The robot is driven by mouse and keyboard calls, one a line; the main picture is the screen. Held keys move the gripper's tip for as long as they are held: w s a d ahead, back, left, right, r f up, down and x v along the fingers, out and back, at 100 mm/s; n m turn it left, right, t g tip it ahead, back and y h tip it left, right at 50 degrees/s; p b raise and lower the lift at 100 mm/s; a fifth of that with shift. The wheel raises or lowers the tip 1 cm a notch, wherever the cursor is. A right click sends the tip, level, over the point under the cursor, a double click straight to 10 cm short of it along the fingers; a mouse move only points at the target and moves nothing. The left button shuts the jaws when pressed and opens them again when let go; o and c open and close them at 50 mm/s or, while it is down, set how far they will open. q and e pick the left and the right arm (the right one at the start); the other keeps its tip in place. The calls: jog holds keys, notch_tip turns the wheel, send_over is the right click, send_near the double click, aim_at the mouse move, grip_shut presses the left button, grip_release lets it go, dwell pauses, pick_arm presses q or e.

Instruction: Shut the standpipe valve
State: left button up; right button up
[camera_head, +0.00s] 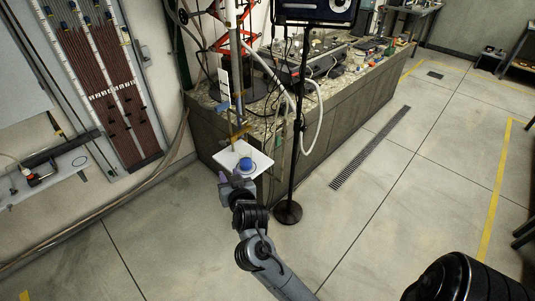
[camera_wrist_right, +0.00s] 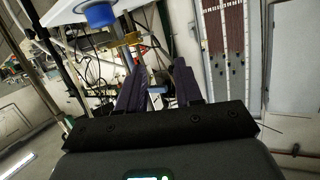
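A thin upright pipe (camera_head: 235,75) stands at the near left end of the bench. A small blue part (camera_head: 222,107) sits beside it, possibly a valve handle; its setting cannot be told. Lower down, a white plate (camera_head: 258,161) carries a round blue knob (camera_head: 246,164). I cannot tell for sure which blue part is the standpipe valve. My right gripper (camera_head: 229,180) is just in front of the plate, near the knob. In the right wrist view its two dark fingers (camera_wrist_right: 159,75) are apart with nothing gripped; the blue knob (camera_wrist_right: 100,15) shows at upper left. My left gripper is not in view.
The long bench (camera_head: 330,110) holds hoses and small parts. A black stand (camera_head: 288,212) with a round foot is right of the plate. A manometer board (camera_head: 95,80) hangs on the left wall. The floor in front is clear.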

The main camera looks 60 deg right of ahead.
jog(key=w+d+r+m+g+h+b, duration=0.1)
jog(key=w+d+m+g+h+b, duration=0.1)
jog(key=d+m+g+h+b, duration=0.3)
jog(key=m+g+h+b, duration=0.5)
jog(key=m+g+b, duration=0.15)
jog(key=g, duration=0.45)
send_near(278, 141)
pick_arm(q)
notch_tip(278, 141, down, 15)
jog(key=b, duration=0.1)
jog(key=shift+b, duration=0.4)
pick_arm(e)
jog(key=s+d, duration=0.1)
jog(key=d, duration=0.7)
jog(key=shift+d+m, duration=0.35)
jog(key=shift+m, duration=0.1)
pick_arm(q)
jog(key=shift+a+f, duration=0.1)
pick_arm(e)
jog(key=shift+c, duration=0.4)
grip_shut()
